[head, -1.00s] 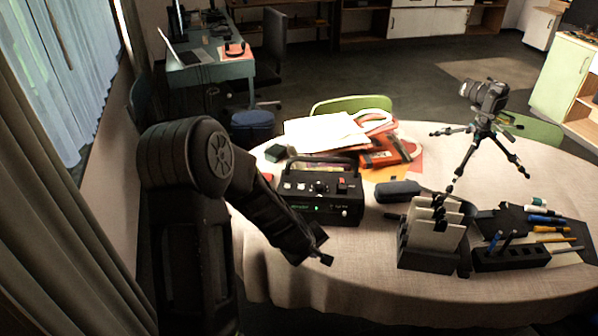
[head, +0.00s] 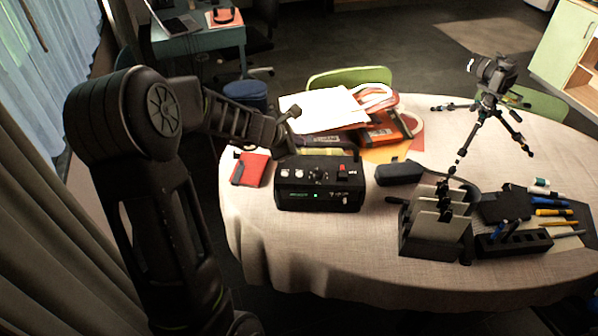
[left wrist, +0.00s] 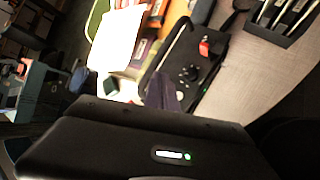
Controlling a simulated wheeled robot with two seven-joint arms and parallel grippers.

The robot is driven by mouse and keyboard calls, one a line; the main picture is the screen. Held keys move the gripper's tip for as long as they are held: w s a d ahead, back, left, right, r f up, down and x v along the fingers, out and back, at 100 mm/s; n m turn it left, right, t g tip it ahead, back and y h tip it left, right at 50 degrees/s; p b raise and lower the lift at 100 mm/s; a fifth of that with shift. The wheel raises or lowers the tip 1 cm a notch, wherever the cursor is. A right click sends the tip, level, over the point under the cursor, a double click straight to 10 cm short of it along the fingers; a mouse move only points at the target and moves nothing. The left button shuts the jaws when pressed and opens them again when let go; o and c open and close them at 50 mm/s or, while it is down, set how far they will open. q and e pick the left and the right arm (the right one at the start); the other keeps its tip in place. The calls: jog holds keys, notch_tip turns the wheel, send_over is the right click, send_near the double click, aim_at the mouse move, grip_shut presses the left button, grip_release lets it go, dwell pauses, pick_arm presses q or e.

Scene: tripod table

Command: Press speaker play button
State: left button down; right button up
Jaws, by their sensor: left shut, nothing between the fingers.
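The speaker (head: 320,197) is a black box with a handle, standing upright on the round table. Its top panel carries two pale buttons (head: 292,172), a dark knob (head: 318,174) and a red switch (head: 342,169). A green light glows on its front. My left gripper (head: 293,113) is shut and empty, above and behind the speaker's left back corner, apart from it. In the left wrist view the speaker top (left wrist: 190,68) shows past my left fingers (left wrist: 163,92), with the red switch (left wrist: 203,47) visible. My right gripper is out of view.
A red notebook (head: 251,169) lies left of the speaker. Papers (head: 322,108) and an orange bag (head: 384,133) lie behind it. A dark case (head: 399,172), a card rack (head: 436,235) and a camera tripod (head: 490,110) stand to the right. The cloth in front is clear.

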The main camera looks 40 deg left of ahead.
pick_arm(q)
jog(key=b, duration=0.5)
send_over(297, 176)
notch_tip(297, 176, down, 8)
jog(key=shift+r, duration=0.2)
jog(key=shift+f+b, duration=0.75)
jog(key=shift+f, duration=0.05)
dwell(1.2)
jog(key=shift+f+b, duration=0.4)
jog(key=shift+b, duration=0.1)
